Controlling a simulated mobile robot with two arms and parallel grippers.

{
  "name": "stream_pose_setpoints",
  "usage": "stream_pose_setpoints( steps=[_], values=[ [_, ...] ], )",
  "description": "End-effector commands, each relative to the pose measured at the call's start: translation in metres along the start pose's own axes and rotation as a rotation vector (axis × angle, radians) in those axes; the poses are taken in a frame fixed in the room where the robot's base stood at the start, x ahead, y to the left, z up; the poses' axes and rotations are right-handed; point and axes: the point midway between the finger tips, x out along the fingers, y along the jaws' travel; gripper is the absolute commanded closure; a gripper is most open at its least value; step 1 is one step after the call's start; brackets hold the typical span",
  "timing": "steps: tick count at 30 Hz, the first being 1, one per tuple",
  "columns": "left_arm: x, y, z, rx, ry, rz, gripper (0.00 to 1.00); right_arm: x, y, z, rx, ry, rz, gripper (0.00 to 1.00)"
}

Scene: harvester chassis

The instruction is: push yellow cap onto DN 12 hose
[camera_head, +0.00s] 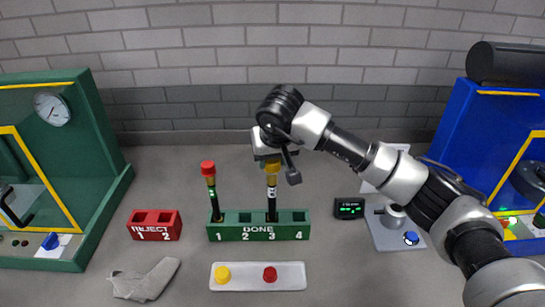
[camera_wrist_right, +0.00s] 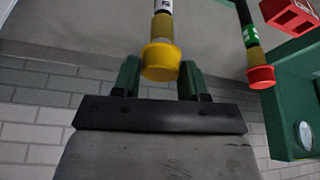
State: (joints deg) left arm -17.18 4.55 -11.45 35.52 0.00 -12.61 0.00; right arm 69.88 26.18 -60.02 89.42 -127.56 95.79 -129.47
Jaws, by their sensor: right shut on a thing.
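The yellow cap (camera_wrist_right: 161,60) sits at the end of a black hose with a brass-coloured fitting (camera_wrist_right: 162,27). My right gripper (camera_wrist_right: 160,78) is shut on the yellow cap, one finger on each side. In the head view the hose (camera_head: 272,200) stands upright in slot 3 of the green DONE rack (camera_head: 243,234), and my right gripper (camera_head: 270,160) is above it, hiding much of the cap. How far the cap is seated cannot be told. My left gripper is not in view.
A red-capped hose (camera_head: 210,190) stands in slot 1. A white tray (camera_head: 246,281) in front holds a yellow and a red cap. A red REJECT rack (camera_head: 155,227), grey cloth (camera_head: 146,279) and small display (camera_head: 349,208) lie around. Green and blue machines flank the table.

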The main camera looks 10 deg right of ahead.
Motion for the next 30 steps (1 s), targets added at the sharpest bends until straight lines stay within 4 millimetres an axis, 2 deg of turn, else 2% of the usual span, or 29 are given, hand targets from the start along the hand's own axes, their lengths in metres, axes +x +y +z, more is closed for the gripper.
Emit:
stream_pose_setpoints(
  steps=[6, 12, 13, 18, 26, 30],
  values=[
    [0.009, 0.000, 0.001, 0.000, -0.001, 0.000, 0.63, 0.009, 0.000, 0.004, 0.000, 0.000, 0.000, 0.78],
    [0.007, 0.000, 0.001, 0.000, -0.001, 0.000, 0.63, 0.007, 0.000, 0.003, 0.000, 0.000, 0.000, 0.78],
    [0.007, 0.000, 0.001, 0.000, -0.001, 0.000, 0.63, 0.007, 0.000, 0.003, 0.000, 0.000, 0.000, 0.54],
    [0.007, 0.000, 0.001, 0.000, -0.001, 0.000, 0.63, 0.007, 0.000, 0.003, 0.000, 0.000, 0.000, 0.28],
    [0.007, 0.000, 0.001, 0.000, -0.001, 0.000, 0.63, 0.006, 0.000, 0.003, -0.001, 0.000, 0.000, 0.27],
    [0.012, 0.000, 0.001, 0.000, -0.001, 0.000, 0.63, -0.002, 0.000, 0.002, -0.001, 0.003, 0.000, 0.27]
  ],
)
